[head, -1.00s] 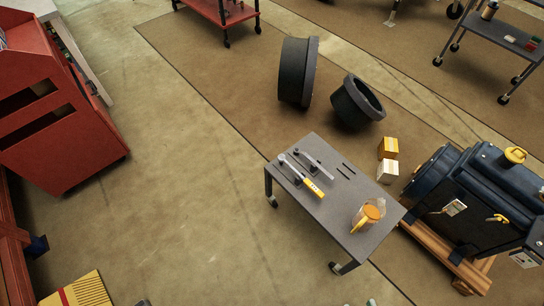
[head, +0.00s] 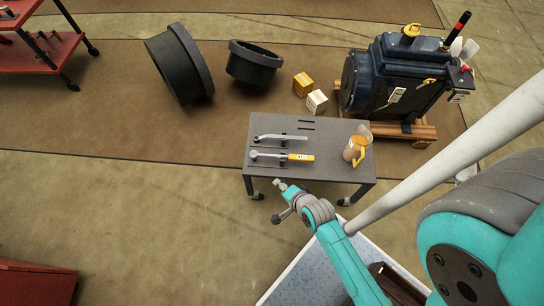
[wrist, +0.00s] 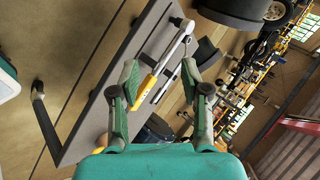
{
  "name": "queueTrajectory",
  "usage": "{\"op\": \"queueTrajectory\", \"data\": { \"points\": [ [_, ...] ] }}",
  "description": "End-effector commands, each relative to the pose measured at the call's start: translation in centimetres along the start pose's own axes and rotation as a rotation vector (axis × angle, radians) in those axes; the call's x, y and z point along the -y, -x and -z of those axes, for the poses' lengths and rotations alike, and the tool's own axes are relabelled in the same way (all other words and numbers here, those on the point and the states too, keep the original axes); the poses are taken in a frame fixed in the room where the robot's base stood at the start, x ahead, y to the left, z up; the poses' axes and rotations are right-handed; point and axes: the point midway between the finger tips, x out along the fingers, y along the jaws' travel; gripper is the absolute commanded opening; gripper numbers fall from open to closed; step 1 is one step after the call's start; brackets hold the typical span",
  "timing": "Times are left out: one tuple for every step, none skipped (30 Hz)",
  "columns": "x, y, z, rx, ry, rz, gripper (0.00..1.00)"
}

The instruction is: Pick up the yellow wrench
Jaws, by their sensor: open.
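The yellow wrench (head: 300,157) lies on the grey cart's top (head: 261,125), with its yellow handle to the right and its metal head to the left. Beside it, farther from me, lies a grey wrench (head: 280,137). My gripper (head: 279,184) is just off the near edge of the cart, in front of the yellow wrench and apart from it. In the wrist view, my gripper (wrist: 160,70) is open and empty. The yellow wrench (wrist: 145,90) shows beyond and between its fingers, its metal shaft running up to the right.
A jug with an orange lid (head: 354,150) stands at the cart's right end. Beyond the cart are two dark ring parts (head: 181,65), a yellow box (head: 302,84), a white box (head: 317,102) and a dark blue machine (head: 390,75). Floor left of the cart is clear.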

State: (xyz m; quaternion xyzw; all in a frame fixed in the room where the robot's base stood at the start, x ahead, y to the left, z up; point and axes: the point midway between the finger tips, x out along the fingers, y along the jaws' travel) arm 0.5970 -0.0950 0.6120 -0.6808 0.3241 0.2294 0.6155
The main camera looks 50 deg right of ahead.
Motion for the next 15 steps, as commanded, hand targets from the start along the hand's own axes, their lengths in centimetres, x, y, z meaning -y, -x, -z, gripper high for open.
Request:
{"op": "queueTrajectory", "data": {
  "points": [
    [0.7,-1.9,1.1,0.001,-0.090,-0.022,0.46],
    [0.9,-2.9,1.7,0.004,-0.148,-0.039,0.46],
    [1.3,-4.2,2.5,0.008,-0.225,-0.062,0.46],
    [1.5,-5.1,3.0,0.011,-0.282,-0.080,0.46],
    [1.8,-5.9,3.7,0.014,-0.339,-0.096,0.46],
    [2.2,-6.9,4.5,0.017,-0.410,-0.119,0.46],
    [2.5,-7.6,5.1,0.017,-0.461,-0.134,0.46],
    [2.8,-8.2,5.7,0.019,-0.509,-0.149,0.46],
    [3.2,-9.0,6.5,0.020,-0.569,-0.167,0.46],
    [3.4,-9.4,7.0,0.021,-0.610,-0.182,0.46],
    [3.6,-9.8,7.5,0.022,-0.647,-0.194,0.46],
    [3.9,-10.3,8.1,0.021,-0.691,-0.208,0.46],
    [4.1,-10.6,8.5,0.021,-0.719,-0.217,0.46],
    [4.3,-10.8,8.8,0.022,-0.744,-0.225,0.46],
    [4.5,-11.1,9.2,0.022,-0.772,-0.235,0.46]
  ]
}}
